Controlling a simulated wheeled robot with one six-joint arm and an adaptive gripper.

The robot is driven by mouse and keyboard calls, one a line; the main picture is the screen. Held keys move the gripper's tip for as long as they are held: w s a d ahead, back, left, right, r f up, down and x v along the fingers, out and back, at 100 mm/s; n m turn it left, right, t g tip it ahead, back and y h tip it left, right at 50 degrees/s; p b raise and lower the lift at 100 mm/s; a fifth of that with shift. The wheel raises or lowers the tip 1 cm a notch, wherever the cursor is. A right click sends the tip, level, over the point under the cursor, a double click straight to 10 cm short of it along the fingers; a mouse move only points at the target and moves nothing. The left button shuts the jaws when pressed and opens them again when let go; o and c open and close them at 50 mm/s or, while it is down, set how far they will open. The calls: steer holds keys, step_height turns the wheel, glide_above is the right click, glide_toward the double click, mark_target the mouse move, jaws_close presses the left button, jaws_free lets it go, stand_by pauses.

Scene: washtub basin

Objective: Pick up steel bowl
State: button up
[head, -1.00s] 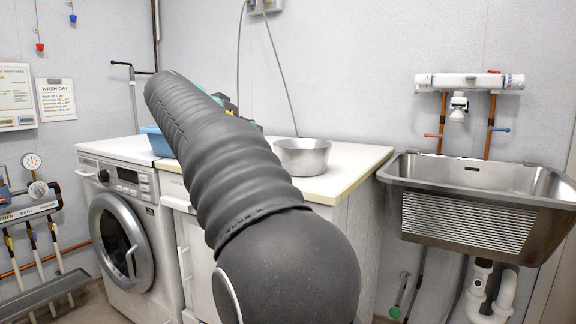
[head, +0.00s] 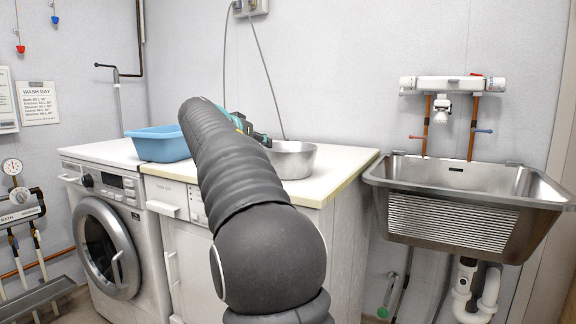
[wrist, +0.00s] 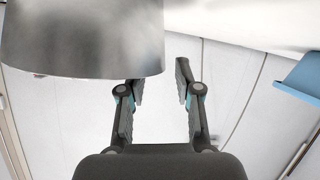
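The steel bowl (head: 292,161) stands upright on the pale countertop (head: 345,165), to the right of my arm in the head view. Its grey side (wrist: 80,35) fills the upper left of the wrist view. My gripper (wrist: 160,82) is open, with nothing between its two fingers. The left finger's tip is right by the bowl's edge in the wrist view; I cannot tell whether they touch. In the head view my arm hides most of the gripper, and a teal and dark part of it shows at the bowl's left rim.
A blue basin (head: 158,143) sits to the left, above the washing machine (head: 105,240); its blue edge also shows in the wrist view (wrist: 300,75). A steel sink (head: 460,205) hangs on the wall at right, below a white tap unit (head: 450,85). The countertop right of the bowl is clear.

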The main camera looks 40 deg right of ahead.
steer(key=x, duration=0.2)
steer(key=shift+w+d+f, duration=0.1)
steer(key=shift+w+d, duration=0.05)
steer(key=shift+d, duration=0.2)
jaws_close()
